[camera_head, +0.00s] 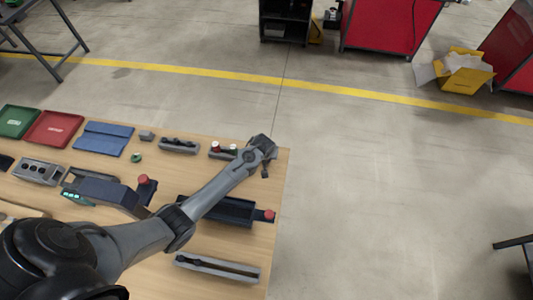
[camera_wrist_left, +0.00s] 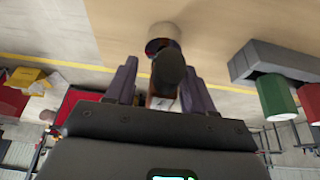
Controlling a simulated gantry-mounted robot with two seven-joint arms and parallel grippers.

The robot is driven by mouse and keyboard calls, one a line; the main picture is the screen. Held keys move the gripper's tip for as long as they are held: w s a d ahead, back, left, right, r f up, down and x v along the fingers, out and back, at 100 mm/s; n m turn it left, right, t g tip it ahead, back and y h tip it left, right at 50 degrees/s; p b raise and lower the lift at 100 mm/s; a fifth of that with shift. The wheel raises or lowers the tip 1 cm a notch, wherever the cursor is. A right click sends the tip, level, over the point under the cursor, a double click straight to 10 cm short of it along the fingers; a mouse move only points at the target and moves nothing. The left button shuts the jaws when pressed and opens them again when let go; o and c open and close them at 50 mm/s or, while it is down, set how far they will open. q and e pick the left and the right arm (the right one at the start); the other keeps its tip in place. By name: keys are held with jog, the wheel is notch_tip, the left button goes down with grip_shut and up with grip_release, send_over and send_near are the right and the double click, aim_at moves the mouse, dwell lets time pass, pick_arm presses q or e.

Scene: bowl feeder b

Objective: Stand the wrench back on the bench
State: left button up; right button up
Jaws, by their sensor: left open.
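My left gripper (camera_head: 265,168) is at the far right corner of the wooden bench (camera_head: 140,205), angled downward. In the left wrist view its two fingers (camera_wrist_left: 160,66) are open. A dark, rounded upright-looking thing (camera_wrist_left: 168,72) shows between them, with a pale round part (camera_wrist_left: 163,38) behind it against the bench top. It may be the wrench, but its shape is foreshortened and I cannot tell for sure. I cannot tell whether a finger touches it. In the head view the gripper hides this spot. My right gripper is not in view.
A grey holder (camera_wrist_left: 270,57) with a green and a red cylinder stands beside the gripper. Trays (camera_head: 179,146), a dark bin (camera_head: 235,212) and a long grey tray (camera_head: 217,268) lie on the bench. The bench edge is close to the gripper, with open floor beyond.

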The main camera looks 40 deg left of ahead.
pick_arm(q)
jog(key=v, duration=1.2)
jog(key=shift+d+p, duration=0.1)
jog(key=shift+p, duration=0.2)
jog(key=s+d+r+m, duration=0.1)
jog(key=s+d+m, duration=0.1)
jog(key=s, duration=0.6)
jog(key=s+d+r+m+h, duration=0.1)
jog(key=s+d+r+m, duration=0.1)
jog(key=s+d, duration=0.3)
jog(key=s+d+r+m+h, duration=0.1)
jog(key=s+d+m, duration=0.3)
jog(key=s, duration=0.8)
jog(key=shift+r, duration=0.5)
jog(key=shift+d, duration=0.1)
